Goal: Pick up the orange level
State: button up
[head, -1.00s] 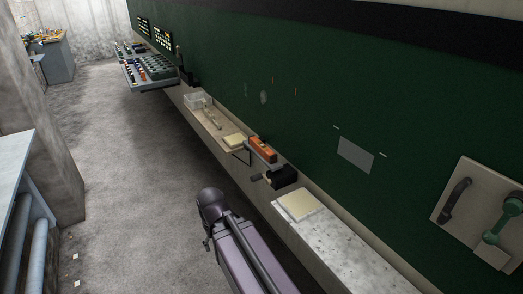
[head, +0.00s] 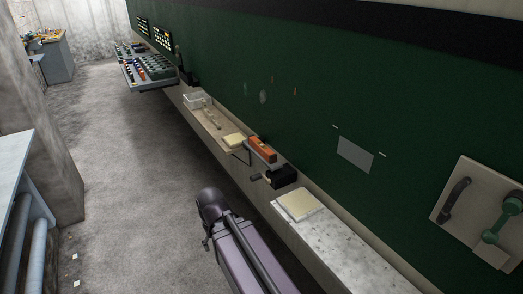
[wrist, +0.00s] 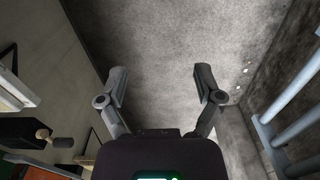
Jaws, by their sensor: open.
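The orange level (head: 262,149) is a short orange-brown block in the head view. It lies on the narrow ledge along the green wall, just behind a black box with a handle (head: 281,177). In the wrist view an orange-brown piece shows at the lower left edge, partly cut off; I cannot tell for sure that it is the level. My gripper (wrist: 161,84) is open and empty in the wrist view, with bare floor beyond its fingers. In the head view my arm is in front of the ledge, apart from the level; the fingers are hard to make out there.
Cream pads lie on the ledge, one left of the level (head: 233,140) and one on the speckled slab (head: 300,204). A clear tray (head: 195,100) and a button console (head: 150,70) are farther back. A pale table (head: 14,165) stands at left. The floor between is free.

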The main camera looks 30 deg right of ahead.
jog(key=w+d+n+t+y, duration=0.1)
jog(key=w+d+t+y, duration=0.2)
jog(key=w+d, duration=0.35)
jog(key=t+h+b, duration=0.1)
jog(key=t+h, duration=0.2)
jog(key=t, duration=0.8)
send_near(267, 151)
jog(key=v, duration=0.3)
jog(key=shift+w+d+r+m, duration=0.1)
jog(key=shift+d+r+m, duration=0.15)
jog(key=shift+m, duration=0.05)
jog(key=b+x, duration=0.1)
jog(key=x, duration=0.3)
jog(key=b+x, duration=0.2)
jog(key=x, duration=0.1)
jog(key=shift+w+a+f, duration=0.1)
jog(key=shift+w+f, duration=0.15)
jog(key=shift+f, duration=0.15)
jog(key=shift+w+f, duration=0.1)
jog(key=shift+w, duration=0.35)
